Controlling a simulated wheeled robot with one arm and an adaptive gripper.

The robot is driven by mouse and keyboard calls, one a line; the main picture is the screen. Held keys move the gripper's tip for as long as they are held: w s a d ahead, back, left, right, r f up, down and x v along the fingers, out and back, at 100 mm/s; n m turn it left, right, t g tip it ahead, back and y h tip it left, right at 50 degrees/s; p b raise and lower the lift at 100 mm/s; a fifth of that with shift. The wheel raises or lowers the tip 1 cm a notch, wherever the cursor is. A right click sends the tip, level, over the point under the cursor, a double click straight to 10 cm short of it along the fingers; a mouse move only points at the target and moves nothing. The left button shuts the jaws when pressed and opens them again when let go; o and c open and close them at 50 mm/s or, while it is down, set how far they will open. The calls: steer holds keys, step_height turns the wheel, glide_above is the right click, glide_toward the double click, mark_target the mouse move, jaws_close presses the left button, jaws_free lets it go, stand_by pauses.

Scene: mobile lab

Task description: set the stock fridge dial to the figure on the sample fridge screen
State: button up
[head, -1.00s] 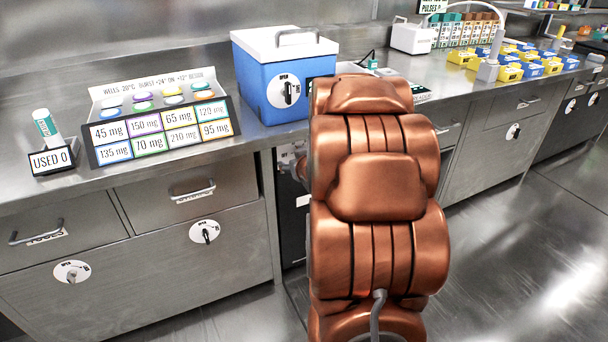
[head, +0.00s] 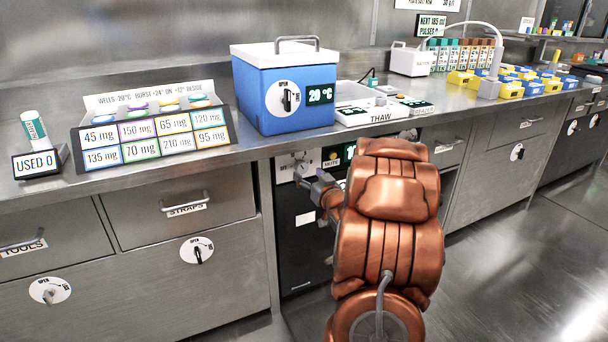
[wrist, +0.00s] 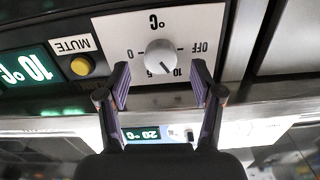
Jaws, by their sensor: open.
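In the head view the dial plate (head: 293,166) is under the counter, partly behind my gripper (head: 318,186). In the wrist view my gripper (wrist: 162,82) is open and empty, its fingertips either side of the knob's lower part; contact is unclear. A screen (wrist: 24,68) beside the dial reads 10 °C. The blue box's screen (head: 320,95) reads 20 °C; no sample fridge label is legible.
A yellow MUTE button (wrist: 81,66) sits beside the dial. The blue box (head: 270,105) stands on the counter (head: 250,150) above. A THAW unit (head: 370,112) is to its right. Drawers (head: 180,205) flank the fridge on the left. Floor is open at the right.

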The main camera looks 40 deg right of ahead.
mark_target(303, 169)
steer(key=shift+b+x, duration=0.3)
steer(key=shift+x, duration=1.45)
steer(key=c, duration=1.1)
